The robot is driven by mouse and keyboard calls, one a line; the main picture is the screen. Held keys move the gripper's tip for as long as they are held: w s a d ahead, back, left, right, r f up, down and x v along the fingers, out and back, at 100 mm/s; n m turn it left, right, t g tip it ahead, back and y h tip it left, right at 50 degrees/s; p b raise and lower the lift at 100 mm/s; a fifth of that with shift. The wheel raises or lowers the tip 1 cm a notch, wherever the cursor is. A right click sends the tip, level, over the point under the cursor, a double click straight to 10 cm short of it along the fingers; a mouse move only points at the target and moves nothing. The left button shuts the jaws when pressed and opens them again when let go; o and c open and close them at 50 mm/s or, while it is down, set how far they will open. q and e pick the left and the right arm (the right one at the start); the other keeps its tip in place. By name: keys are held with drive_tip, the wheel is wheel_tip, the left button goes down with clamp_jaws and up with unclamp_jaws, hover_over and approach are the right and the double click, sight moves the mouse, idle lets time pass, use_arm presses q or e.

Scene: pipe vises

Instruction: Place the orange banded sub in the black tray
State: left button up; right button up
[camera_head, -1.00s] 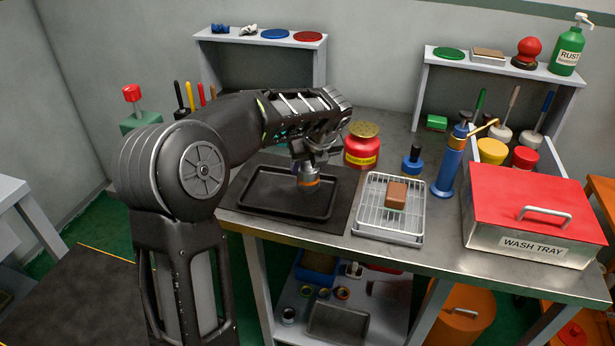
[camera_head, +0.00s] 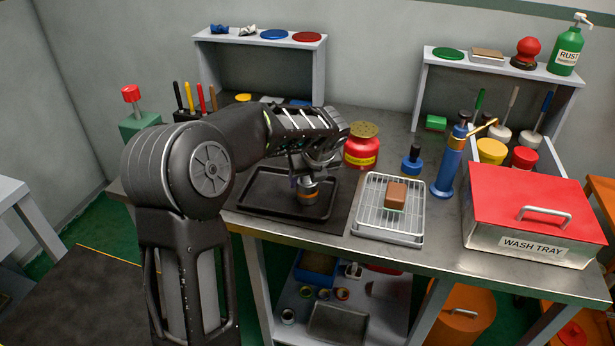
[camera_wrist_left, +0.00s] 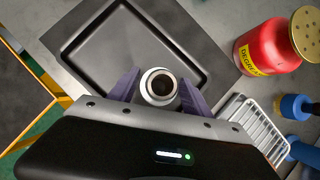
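The orange banded sub (camera_head: 308,193) is a short metal cylinder with an orange band, held upright at the right part of the black tray (camera_head: 262,207). My left gripper (camera_head: 307,179) is shut on it from above; in the left wrist view its fingers (camera_wrist_left: 158,92) stand on both sides of the sub's round open top (camera_wrist_left: 160,84). The tray (camera_wrist_left: 130,48) looks empty otherwise. Whether the sub's base touches the tray floor, I cannot tell. My right gripper is not in view.
The tray lies on a dark mat (camera_head: 332,222). To its right stands a wire rack (camera_head: 405,225) with a brown block (camera_head: 396,194). A red jar (camera_head: 361,150) is behind the rack, and a red-lidded wash tray (camera_head: 530,215) is at the far right.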

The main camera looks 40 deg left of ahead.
use_arm(q)
drive_tip(key=shift+o, duration=1.3)
drive_tip(key=shift+r, duration=0.25)
drive_tip(key=v, duration=1.2)
drive_tip(key=shift+f, duration=0.1)
